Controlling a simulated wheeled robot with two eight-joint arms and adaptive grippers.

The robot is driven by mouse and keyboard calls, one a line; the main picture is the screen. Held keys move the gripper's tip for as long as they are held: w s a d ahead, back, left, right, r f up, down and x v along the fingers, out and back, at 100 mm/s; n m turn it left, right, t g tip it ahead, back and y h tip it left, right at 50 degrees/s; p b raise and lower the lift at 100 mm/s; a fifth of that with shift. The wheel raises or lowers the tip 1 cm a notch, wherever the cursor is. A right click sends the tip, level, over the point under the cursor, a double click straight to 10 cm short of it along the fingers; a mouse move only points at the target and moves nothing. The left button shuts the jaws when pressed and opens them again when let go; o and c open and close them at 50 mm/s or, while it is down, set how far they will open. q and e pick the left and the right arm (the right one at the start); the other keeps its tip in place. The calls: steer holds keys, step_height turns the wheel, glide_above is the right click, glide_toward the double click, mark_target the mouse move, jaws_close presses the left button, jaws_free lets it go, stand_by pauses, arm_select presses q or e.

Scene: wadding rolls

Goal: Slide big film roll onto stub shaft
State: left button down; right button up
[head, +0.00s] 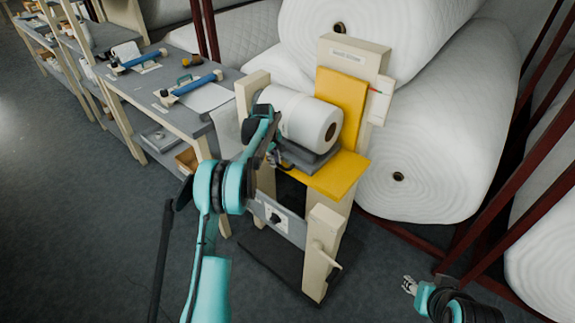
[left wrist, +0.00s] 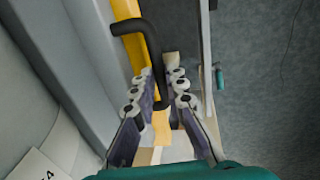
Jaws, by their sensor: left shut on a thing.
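The big white film roll (head: 310,120) lies on a dark grey cradle (head: 312,158) on the beige stand, its brown-cored end facing right. The roll's side and the grey cradle (left wrist: 85,50) also show in the left wrist view. My left gripper (head: 275,155) is in front of the cradle, low beside the roll. In the left wrist view it (left wrist: 160,82) is shut on a bent black handle (left wrist: 151,50). I cannot make out the stub shaft. My right gripper (head: 409,285) is low at the right, away from the stand; its finger opening is unclear.
A yellow upright plate (head: 342,98) and yellow shelf (head: 338,178) stand right of the roll. A beige post (head: 250,95) rises at its left. Huge white wadding rolls (head: 430,130) fill the rack behind. A grey workbench (head: 175,95) is at the left. Floor at front left is clear.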

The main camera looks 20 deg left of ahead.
arm_select(q)
steer(key=shift+w+a+r, duration=0.1)
steer(key=shift+w+a, duration=0.15)
steer(key=shift+a, duration=0.35)
steer(key=shift+w+a, duration=0.2)
steer(key=shift+a, duration=0.4)
steer(key=c, duration=1.6)
jaws_free()
steer(key=shift+a, duration=0.15)
steer(key=shift+o, duration=0.2)
steer(key=shift+r, duration=0.25)
step_height(320, 180, up, 11)
steer(key=s, duration=0.2)
steer(key=shift+a, duration=0.35)
steer(key=shift+s, duration=0.1)
